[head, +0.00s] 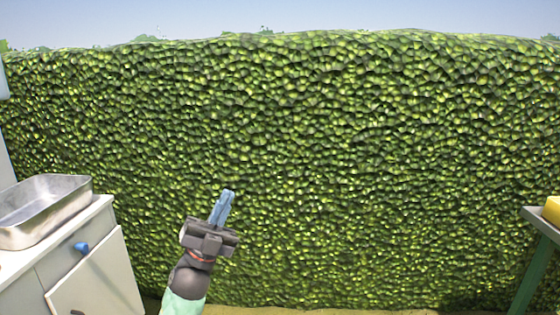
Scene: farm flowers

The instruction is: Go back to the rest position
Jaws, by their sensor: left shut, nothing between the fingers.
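My left gripper (227,196) is raised in front of the hedge, left of the middle of the head view. Its blue fingers are together and point up, tilted slightly right. Nothing shows between them. The gripper is apart from everything around it. My right gripper is not in the head view.
A tall green hedge (350,150) fills the background. At the left stands a white cabinet (100,275) with a blue knob (81,247) and a metal tray (50,215) on top. At the right edge, a green-legged table (535,270) carries a yellow object (552,209), partly cut off.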

